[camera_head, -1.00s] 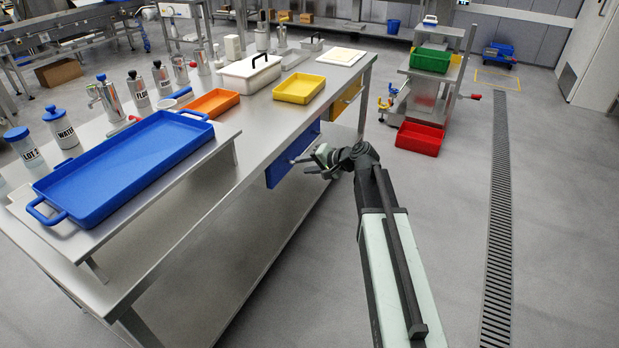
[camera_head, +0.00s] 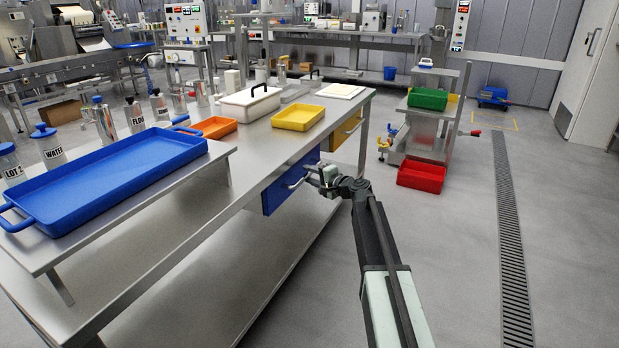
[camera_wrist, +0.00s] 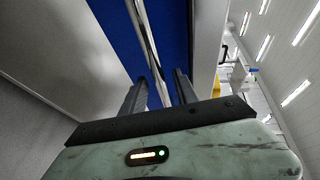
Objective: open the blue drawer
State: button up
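The blue drawer (camera_head: 279,194) sits under the top of the steel table, and its front looks about flush with the table edge. A pale bar handle (camera_head: 296,184) runs across its front. My gripper (camera_head: 315,174) is at the right end of this handle. In the wrist view the blue front (camera_wrist: 116,28) fills the upper middle, and the handle (camera_wrist: 146,36) runs down between the two dark fingers of my gripper (camera_wrist: 160,88). The fingers are apart, one on each side of the bar. Contact with the bar cannot be made out.
A yellow drawer (camera_head: 346,130) is farther along the same table (camera_head: 243,168). On top stand a blue tray (camera_head: 110,180), an orange tray (camera_head: 215,127) and a yellow tray (camera_head: 298,117). A cart with a red bin (camera_head: 421,177) stands at the right.

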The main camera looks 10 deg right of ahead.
jog(key=shift+w+a+f, duration=0.15)
jog(key=shift+w+a, duration=0.15)
jog(key=shift+w, duration=0.3)
jog(key=shift+c, duration=0.4)
grip_shut()
jog(key=shift+s, duration=0.1)
dwell(0.4)
